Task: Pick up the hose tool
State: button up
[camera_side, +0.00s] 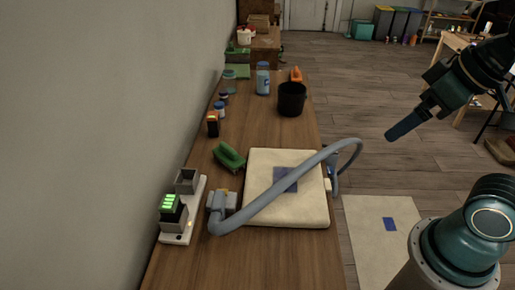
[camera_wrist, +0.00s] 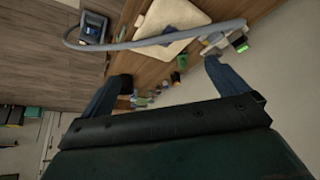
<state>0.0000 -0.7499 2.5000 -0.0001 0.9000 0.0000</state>
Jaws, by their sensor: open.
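A grey-blue hose (camera_side: 285,190) arches from a grey block (camera_side: 222,201) on the table over a cream board (camera_side: 260,166). Its far end drops at the board's right edge to a small blue-grey piece (camera_side: 331,164), which looks like the hose tool; its exact shape is unclear. In the wrist view the hose (camera_wrist: 150,43) crosses the board (camera_wrist: 180,14) and ends at a dark blue piece (camera_wrist: 93,27) at upper left. My gripper (camera_side: 395,132) hangs right of the table, apart from the hose. In the wrist view my gripper (camera_wrist: 166,69) has its fingers wide apart with nothing between them.
A green-lit charger (camera_side: 178,220) and a green tool (camera_side: 229,156) stand left of the board. A black bucket (camera_side: 292,98), a blue can (camera_side: 262,78) and small jars are farther back. The front of the tabletop (camera_side: 255,262) is clear.

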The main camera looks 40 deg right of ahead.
jog(key=c, duration=1)
jog(key=shift+w, duration=0.1)
